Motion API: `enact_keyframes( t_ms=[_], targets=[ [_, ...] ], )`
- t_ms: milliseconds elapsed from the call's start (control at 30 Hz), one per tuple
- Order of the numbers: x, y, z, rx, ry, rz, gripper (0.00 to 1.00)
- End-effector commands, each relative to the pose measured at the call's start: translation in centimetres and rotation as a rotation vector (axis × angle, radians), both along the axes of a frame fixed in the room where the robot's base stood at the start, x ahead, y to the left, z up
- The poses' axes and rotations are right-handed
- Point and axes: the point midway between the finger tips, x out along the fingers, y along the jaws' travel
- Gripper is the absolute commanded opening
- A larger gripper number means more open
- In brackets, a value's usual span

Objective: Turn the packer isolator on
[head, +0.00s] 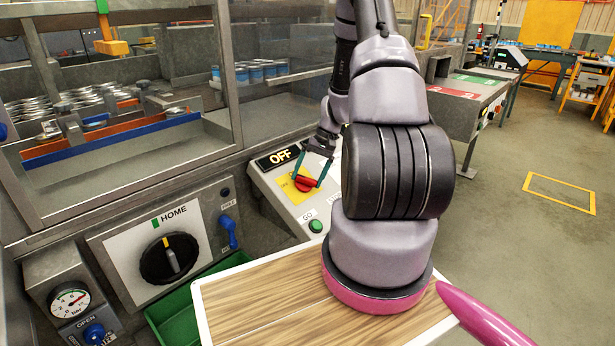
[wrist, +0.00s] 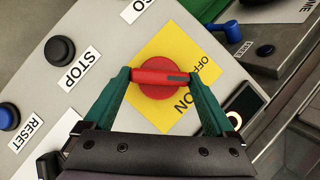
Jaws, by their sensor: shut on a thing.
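The packer isolator is a red rotary knob (head: 305,184) on a yellow plate (head: 288,185) marked OFF and ON, on the sloping grey panel. In the wrist view the red knob (wrist: 158,88) has a bar handle with a dark mark at its right end, which points roughly between the OFF and ON labels. A black sign (head: 280,157) above the plate reads OFF. My gripper (head: 311,179) has its green fingers at the knob. In the wrist view my gripper (wrist: 160,76) is shut on the bar handle, one fingertip at each end.
A green GO button (head: 316,226) sits just below the plate. Black STOP (wrist: 60,49) and blue RESET (wrist: 8,116) buttons lie along the panel. A black HOME selector (head: 168,259) and a blue valve handle (head: 229,231) are to the left. Glass guarding stands behind.

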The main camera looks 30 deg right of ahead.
Motion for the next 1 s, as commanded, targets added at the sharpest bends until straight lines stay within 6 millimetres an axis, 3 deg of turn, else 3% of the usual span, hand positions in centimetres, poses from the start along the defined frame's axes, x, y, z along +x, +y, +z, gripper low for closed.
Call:
enact_keyframes(
  t_ms=[500,1000],
  targets=[
    [-0.22,-0.43,-0.17,0.217,0.077,-0.402,0.34],
    [-0.31,-0.44,-0.25,0.317,0.113,-0.588,0.34]
  ],
)
